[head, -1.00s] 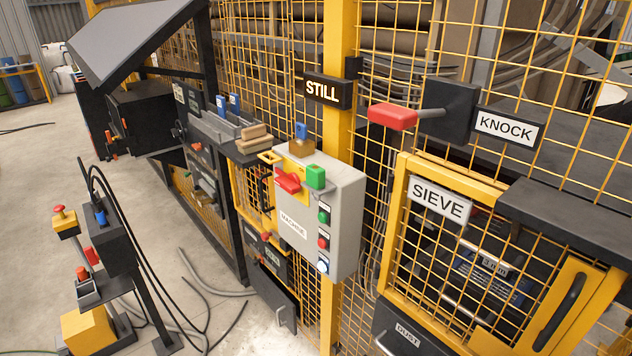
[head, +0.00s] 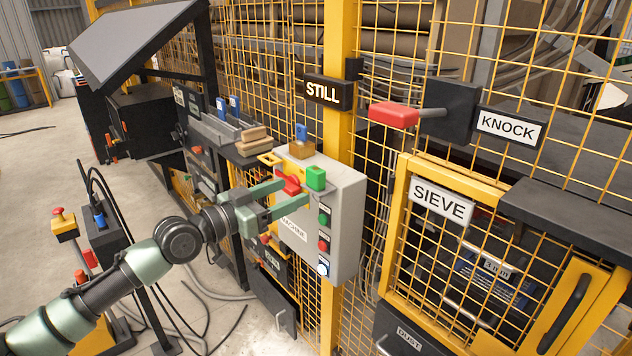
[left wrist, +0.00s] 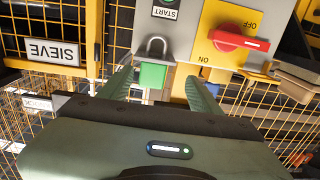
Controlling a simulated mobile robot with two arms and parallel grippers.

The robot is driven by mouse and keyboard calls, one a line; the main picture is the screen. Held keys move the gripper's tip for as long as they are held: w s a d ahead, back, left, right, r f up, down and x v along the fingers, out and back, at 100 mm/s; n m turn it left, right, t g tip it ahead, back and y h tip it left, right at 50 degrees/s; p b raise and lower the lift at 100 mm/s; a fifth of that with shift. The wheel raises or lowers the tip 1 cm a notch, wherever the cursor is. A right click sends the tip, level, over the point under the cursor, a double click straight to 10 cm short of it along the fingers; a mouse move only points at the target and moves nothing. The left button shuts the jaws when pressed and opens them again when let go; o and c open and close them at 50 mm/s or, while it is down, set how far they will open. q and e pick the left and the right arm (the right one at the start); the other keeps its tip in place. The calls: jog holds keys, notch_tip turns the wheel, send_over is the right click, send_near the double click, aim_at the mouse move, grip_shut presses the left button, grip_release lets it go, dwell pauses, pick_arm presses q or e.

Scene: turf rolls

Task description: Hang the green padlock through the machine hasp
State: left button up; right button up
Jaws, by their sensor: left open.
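The green padlock (head: 316,177) is at the upper front corner of the grey MACHINE box (head: 345,200). In the left wrist view, which is upside down, the padlock (left wrist: 153,76) shows its grey shackle on the side toward the START label. A red rotary switch (head: 289,182) on a yellow plate is beside it. It also shows in the wrist view (left wrist: 236,39). A yellow loop (head: 268,157) sticks out at the box's upper left; I cannot tell if it is the hasp. My left gripper (head: 295,193) is open, its fingers reaching toward the padlock, one on either side in the wrist view.
A blue padlock-like piece (head: 301,132) on a wooden block stands behind the box. A red KNOCK handle (head: 393,115) and the SIEVE door (head: 405,180) are to the right. A yellow mesh fence backs everything. A black stand (head: 105,240) is at the left.

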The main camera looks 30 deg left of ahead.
aim_at(311, 178)
pick_arm(q)
jog(key=shift+w+d+r+p, duration=0.25)
jog(key=shift+d+r+p, duration=0.15)
jog(key=shift+d+r, duration=0.35)
jog(key=shift+p+x, duration=0.45)
jog(key=shift+x, duration=0.45)
jog(key=p+x, duration=0.2)
jog(key=x, duration=0.2)
jog(key=shift+w+r+p, duration=0.2)
jog(key=shift+p, duration=0.2)
jog(key=shift+w+d+f, duration=0.15)
jog(key=shift+w+f, duration=0.05)
jog(key=shift+w, duration=0.2)
jog(key=shift+s, duration=0.1)
jog(key=c, duration=0.5)
grip_shut()
